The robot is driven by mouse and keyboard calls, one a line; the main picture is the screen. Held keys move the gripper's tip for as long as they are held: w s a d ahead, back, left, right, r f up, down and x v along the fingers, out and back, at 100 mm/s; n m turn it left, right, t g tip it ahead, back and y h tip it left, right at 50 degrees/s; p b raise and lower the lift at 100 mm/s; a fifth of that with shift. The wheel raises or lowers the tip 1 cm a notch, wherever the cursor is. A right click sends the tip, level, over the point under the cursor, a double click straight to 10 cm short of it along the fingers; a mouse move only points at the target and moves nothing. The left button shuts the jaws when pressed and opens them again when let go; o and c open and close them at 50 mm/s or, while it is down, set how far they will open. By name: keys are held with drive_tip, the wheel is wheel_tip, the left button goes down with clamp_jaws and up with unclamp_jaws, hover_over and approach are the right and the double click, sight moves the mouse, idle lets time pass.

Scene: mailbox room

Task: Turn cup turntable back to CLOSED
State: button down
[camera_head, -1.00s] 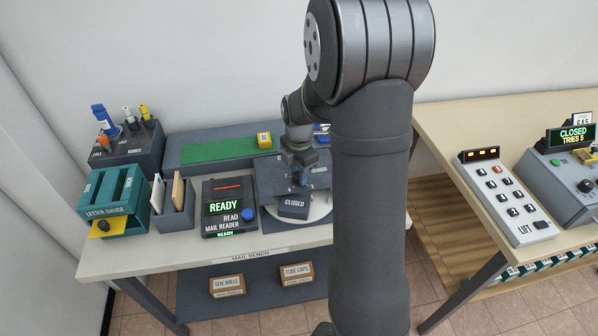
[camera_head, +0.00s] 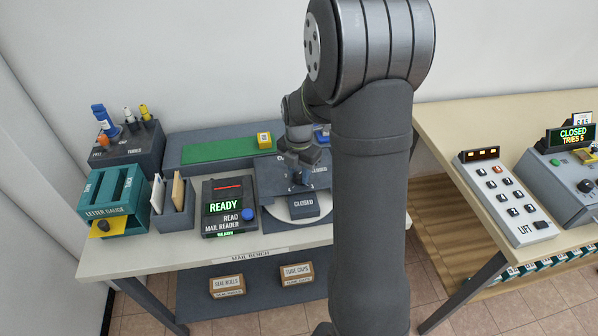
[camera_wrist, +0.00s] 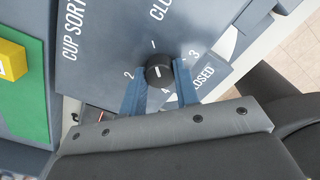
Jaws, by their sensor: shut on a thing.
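The cup sorter panel (camera_wrist: 100,55) carries a black knob (camera_wrist: 160,69) with the marks 2, 3 and 4 and a short stroke around it. My gripper (camera_wrist: 160,75) is shut on the knob, one blue finger on each side. The knob's pointer direction is hard to tell. In the head view my gripper (camera_head: 301,178) reaches down over the panel and hides the knob. In front of the panel, a dark block labelled CLOSED (camera_head: 304,204) sits on the white round turntable (camera_head: 284,214), partly hidden by my arm.
The mail reader (camera_head: 222,207), showing READY, stands left of the turntable. A yellow block (camera_head: 264,140) sits on the green strip (camera_head: 215,150) behind. My arm link hides the bench's right end. A second table with a keypad (camera_head: 508,197) stands at the right.

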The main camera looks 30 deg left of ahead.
sight(299, 175)
drive_tip(key=shift+r, duration=0.1)
idle(0.4)
drive_tip(key=c, duration=1.1)
unclamp_jaws()
wheel_tip(299, 175, up, 17)
drive_tip(key=shift+r, duration=0.2)
drive_tip(key=shift+f, duration=0.15)
wheel_tip(299, 175, down, 17)
drive_tip(key=shift+f, duration=0.15)
